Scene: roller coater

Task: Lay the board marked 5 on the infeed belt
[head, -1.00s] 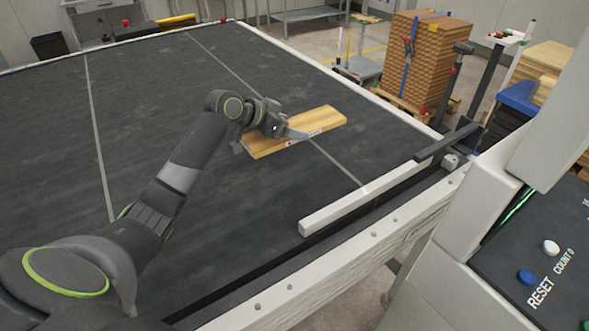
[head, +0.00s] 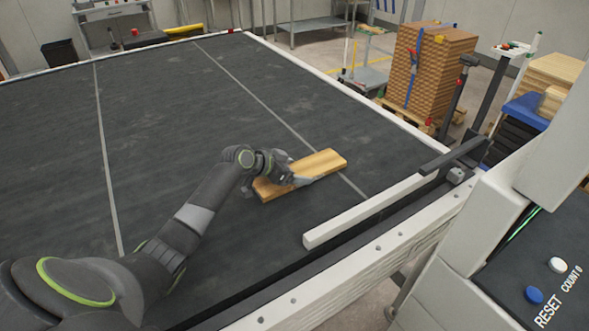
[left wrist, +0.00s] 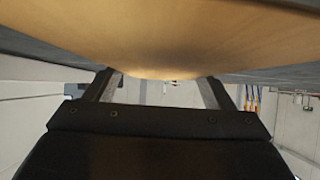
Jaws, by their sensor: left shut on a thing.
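A light wooden board (head: 321,162) is held low over the dark infeed belt (head: 160,130), lying roughly flat. I cannot read a number on it, and I cannot tell if it touches the belt. My left gripper (head: 290,182) is shut on the board's near long side, and the gripper hides part of the board. In the left wrist view the board (left wrist: 160,45) fills the top between the two fingers. My right gripper is in no view.
A white guide bar (head: 365,212) runs along the belt's near right side. A control panel (head: 540,270) with buttons stands at the lower right. A strapped stack of brown boards (head: 430,75) is beyond the far edge. Much of the belt is bare.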

